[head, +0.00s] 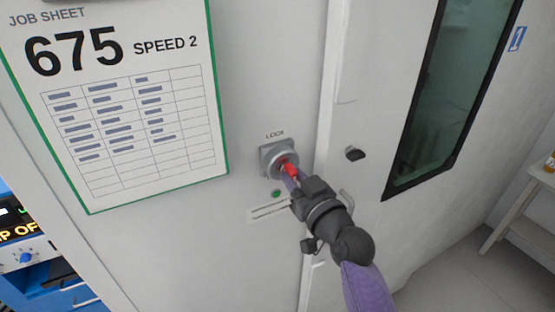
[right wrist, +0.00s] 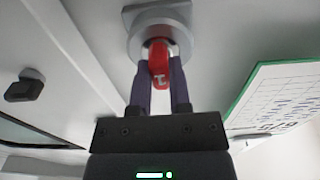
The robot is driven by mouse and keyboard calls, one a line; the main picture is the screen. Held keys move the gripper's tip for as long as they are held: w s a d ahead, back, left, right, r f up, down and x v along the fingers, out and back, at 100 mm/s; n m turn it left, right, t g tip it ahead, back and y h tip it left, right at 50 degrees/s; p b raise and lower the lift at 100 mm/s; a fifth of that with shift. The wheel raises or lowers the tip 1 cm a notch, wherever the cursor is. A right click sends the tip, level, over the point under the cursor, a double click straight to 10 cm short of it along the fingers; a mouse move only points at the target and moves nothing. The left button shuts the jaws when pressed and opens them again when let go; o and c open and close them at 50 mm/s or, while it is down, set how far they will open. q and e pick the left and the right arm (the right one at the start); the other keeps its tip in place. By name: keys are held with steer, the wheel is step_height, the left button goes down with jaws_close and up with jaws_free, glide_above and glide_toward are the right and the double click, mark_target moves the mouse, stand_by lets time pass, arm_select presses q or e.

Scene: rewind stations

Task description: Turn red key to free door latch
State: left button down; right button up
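The red key (head: 289,169) sits in the round grey lock (head: 268,158) under the word LOCK on the white panel. The key also shows in the right wrist view (right wrist: 159,64), with its head between the two purple fingers. My right gripper (head: 291,176) is at the key, and in the right wrist view its fingers (right wrist: 160,78) stand on both sides of the key's head and appear closed on it. The white door (head: 371,120) with its dark window is right of the lock. The latch itself cannot be made out. My left gripper is not in view.
A green light (head: 276,193) and a small label are below the lock. A job sheet (head: 118,185) with a green edge hangs at the left. A black knob (head: 354,153) sticks out of the door. A wooden table (head: 522,196) stands at the far right.

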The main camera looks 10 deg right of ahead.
jaws_close()
steer(key=shift+r+m+p, duration=0.15)
steer(key=shift+m+p, duration=0.35)
steer(key=shift+m, duration=0.3)
steer(key=shift+m+p, duration=0.4)
steer(key=shift+m, duration=0.6)
steer(key=shift+m+p, duration=0.4)
steer(key=shift+m, duration=0.6)
steer(key=shift+a+m, duration=0.1)
steer(key=shift+m, duration=0.5)
